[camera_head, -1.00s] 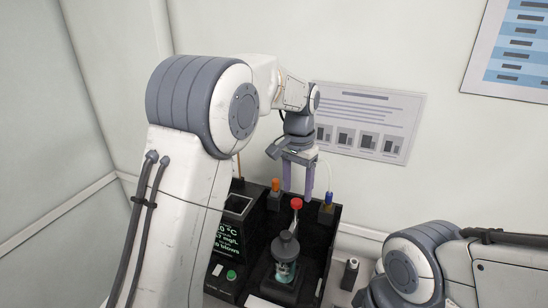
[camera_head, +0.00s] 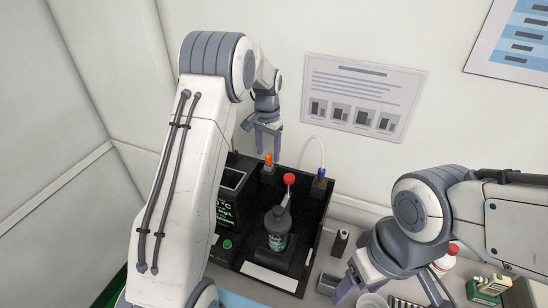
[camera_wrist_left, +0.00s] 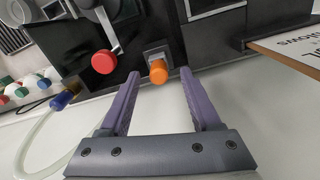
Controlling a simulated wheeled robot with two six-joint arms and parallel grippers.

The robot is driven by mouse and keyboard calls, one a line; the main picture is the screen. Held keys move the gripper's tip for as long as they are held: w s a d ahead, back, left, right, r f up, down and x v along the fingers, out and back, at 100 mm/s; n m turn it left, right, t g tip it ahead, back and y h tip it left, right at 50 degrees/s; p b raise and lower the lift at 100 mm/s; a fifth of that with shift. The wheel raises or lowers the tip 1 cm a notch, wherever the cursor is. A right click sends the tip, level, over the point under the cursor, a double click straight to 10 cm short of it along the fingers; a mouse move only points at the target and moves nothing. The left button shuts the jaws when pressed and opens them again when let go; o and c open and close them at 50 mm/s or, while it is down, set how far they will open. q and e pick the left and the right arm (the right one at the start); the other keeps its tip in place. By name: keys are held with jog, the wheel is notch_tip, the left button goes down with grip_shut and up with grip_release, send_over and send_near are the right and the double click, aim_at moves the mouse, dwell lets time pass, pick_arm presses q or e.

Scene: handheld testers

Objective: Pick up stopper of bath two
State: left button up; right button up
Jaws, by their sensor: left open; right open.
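An orange stopper (camera_head: 268,159) stands on a small dark block at the back of the black tester unit (camera_head: 318,222). Its orange top also shows in the left wrist view (camera_wrist_left: 158,72). My left gripper (camera_head: 268,148) is open above it, fingers pointing down. In the left wrist view the orange top lies between the two fingertips (camera_wrist_left: 160,75), a little beyond them and not gripped. A red knob (camera_head: 289,179) on a lever stands to the right. No label saying bath two is readable. My right gripper (camera_head: 347,288) is low at the front right; its fingers are partly seen.
A blue fitting (camera_head: 320,175) with a clear tube stands at the tray's back right corner. A dark-capped bottle (camera_head: 277,228) stands in the tray. A display box (camera_head: 233,190) is at left. A small black bottle (camera_head: 340,242) stands outside, right.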

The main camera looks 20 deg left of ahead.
pick_arm(q)
jog(key=shift+f, duration=1.2)
jog(key=shift+d, duration=0.1)
grip_shut()
pick_arm(e)
jog(key=shift+r, duration=0.55)
pick_arm(q)
jog(key=shift+r, duration=0.2)
pick_arm(e)
jog(key=shift+f, duration=0.1)
